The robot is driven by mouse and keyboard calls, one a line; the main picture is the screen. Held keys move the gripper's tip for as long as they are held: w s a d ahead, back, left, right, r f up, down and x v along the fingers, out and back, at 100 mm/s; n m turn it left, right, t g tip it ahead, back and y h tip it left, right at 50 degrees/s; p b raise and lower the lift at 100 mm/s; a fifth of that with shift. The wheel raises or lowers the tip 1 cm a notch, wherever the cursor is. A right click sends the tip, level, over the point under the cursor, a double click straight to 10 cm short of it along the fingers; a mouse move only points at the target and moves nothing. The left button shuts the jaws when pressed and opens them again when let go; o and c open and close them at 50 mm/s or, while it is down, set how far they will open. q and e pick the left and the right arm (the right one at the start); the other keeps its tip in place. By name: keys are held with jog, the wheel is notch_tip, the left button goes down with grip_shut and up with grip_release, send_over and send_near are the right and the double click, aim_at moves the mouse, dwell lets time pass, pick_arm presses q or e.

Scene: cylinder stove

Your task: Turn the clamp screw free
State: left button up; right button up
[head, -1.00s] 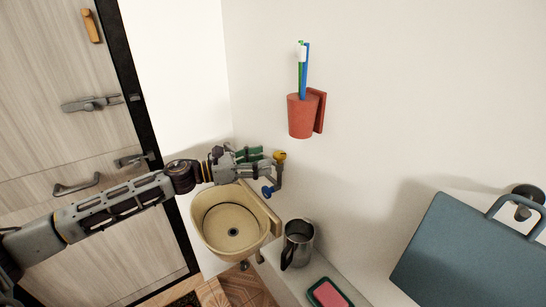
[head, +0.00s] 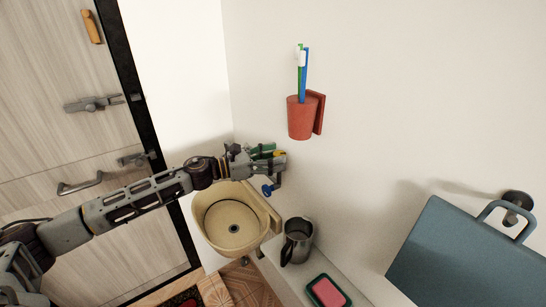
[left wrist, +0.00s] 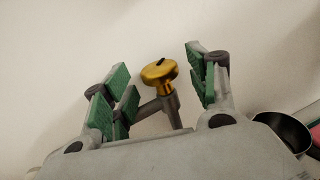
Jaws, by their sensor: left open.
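A round yellow knob (left wrist: 159,73) with a dark slot tops a grey stem (left wrist: 172,106) near the wall; it looks like the clamp screw. In the head view the yellow knob (head: 280,154) is partly hidden by my left gripper (head: 274,157). A blue knob (head: 268,190) sits lower on the same grey fitting. My left gripper, with green finger pads, is open. In the left wrist view its fingers (left wrist: 163,82) stand on either side of the yellow knob, with a gap on both sides. My right gripper is not in view.
A beige basin (head: 229,216) lies below my left arm. A metal jug (head: 298,241) and a pink sponge in a green dish (head: 328,293) stand on the ledge. A red toothbrush cup (head: 301,118) hangs on the wall above. A blue board (head: 465,255) is at right.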

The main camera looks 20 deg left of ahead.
pick_arm(q)
jog(key=c, duration=1.1)
jog(key=shift+o, duration=0.2)
